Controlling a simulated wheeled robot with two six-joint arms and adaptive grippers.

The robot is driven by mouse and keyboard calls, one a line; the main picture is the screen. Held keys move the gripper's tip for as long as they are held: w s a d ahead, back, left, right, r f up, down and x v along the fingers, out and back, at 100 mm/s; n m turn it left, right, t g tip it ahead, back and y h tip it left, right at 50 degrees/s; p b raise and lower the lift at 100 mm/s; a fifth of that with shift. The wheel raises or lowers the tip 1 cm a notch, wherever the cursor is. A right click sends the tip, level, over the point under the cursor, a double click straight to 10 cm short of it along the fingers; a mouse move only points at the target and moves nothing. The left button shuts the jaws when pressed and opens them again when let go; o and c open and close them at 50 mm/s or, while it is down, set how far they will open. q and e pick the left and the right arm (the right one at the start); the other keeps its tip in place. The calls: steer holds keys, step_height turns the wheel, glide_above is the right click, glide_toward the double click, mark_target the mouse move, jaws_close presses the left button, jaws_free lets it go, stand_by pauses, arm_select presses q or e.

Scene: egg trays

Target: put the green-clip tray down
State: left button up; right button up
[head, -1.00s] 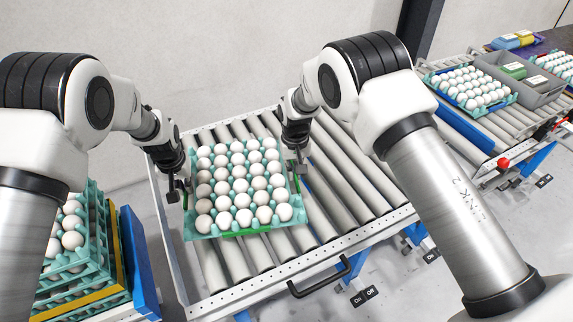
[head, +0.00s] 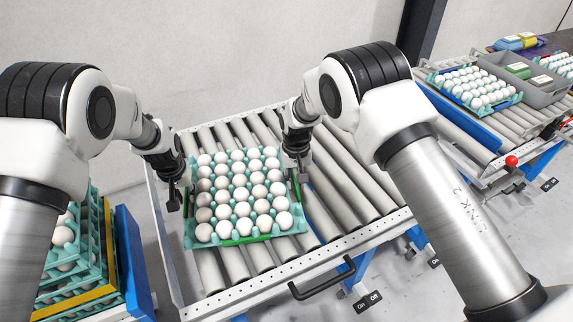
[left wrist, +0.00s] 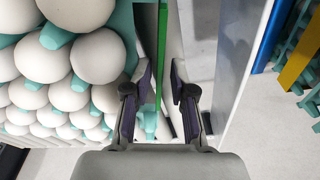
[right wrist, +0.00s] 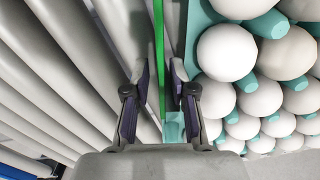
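The green-clip tray (head: 192,241) is a teal egg tray full of white eggs. It appears to lie level on the conveyor rollers, with a green strip along its near edge. My left gripper (head: 180,200) is at its left side. In the left wrist view its two fingers (left wrist: 162,90) stand apart on either side of the green clip (left wrist: 162,45), with gaps. My right gripper (head: 297,172) is at the right side. In the right wrist view its fingers (right wrist: 160,90) are likewise apart around a green clip (right wrist: 159,45). The tray's underside is hidden.
The roller conveyor (head: 345,205) has free rollers right of the tray and a black handle (head: 322,280) in front. A stack of egg trays (head: 88,260) stands at the lower left. Another conveyor at the right carries an egg tray (head: 512,99) and a grey crate (head: 540,98).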

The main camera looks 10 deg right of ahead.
arm_select(q)
steer(key=shift+r, duration=0.1)
arm_select(e)
steer(key=shift+r, duration=0.1)
arm_select(q)
steer(key=r, duration=0.5)
steer(key=s+r, duration=0.1)
steer(key=r, duration=0.1)
steer(key=shift+s+r, duration=0.1)
steer(key=shift+r, duration=0.25)
arm_select(e)
step_height(320, 180, up, 12)
